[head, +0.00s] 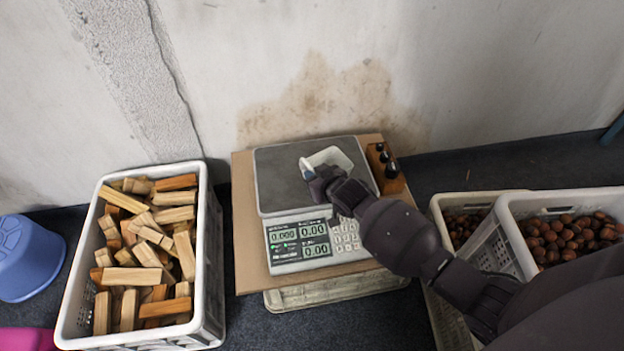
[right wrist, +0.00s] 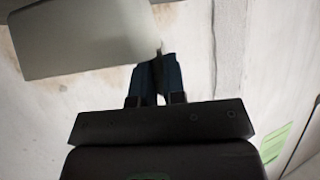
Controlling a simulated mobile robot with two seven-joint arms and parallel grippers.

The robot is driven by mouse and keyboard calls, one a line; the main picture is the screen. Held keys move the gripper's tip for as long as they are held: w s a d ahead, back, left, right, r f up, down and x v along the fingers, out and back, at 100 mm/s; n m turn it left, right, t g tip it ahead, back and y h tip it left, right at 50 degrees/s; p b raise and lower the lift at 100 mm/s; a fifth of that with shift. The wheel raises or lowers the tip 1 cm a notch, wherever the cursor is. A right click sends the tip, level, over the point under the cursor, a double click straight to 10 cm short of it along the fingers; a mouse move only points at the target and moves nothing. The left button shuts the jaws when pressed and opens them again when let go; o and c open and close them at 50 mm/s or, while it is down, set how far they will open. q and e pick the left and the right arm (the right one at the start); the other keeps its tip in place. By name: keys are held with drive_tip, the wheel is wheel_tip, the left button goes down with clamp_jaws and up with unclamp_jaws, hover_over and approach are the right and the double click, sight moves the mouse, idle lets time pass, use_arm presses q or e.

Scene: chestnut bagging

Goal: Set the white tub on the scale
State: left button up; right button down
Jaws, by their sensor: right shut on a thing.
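The white tub (head: 334,157) is small and open-topped, and it is over the grey pan (head: 277,185) of the scale (head: 300,268) in the head view. My right gripper (head: 308,168) is shut on the tub's left edge. The gripper and forearm hide part of the tub and pan. I cannot tell whether the tub touches the pan; the weight display reads 0.000. In the right wrist view the fingers (right wrist: 157,75) are closed together beside a pale flat surface (right wrist: 85,38), seemingly the tub's side. My left gripper is not in view.
The scale stands on a cardboard-topped support (head: 247,262). A weight block (head: 388,170) is right of the pan. A crate of wood pieces (head: 207,255) stands left, and crates of chestnuts (head: 515,235) stand right. The wall is close behind.

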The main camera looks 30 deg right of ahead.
drive_tip(key=shift+f, duration=0.7)
drive_tip(key=shift+r, duration=0.25)
drive_tip(key=shift+f, duration=0.2)
drive_tip(key=c, duration=1.2)
unclamp_jaws()
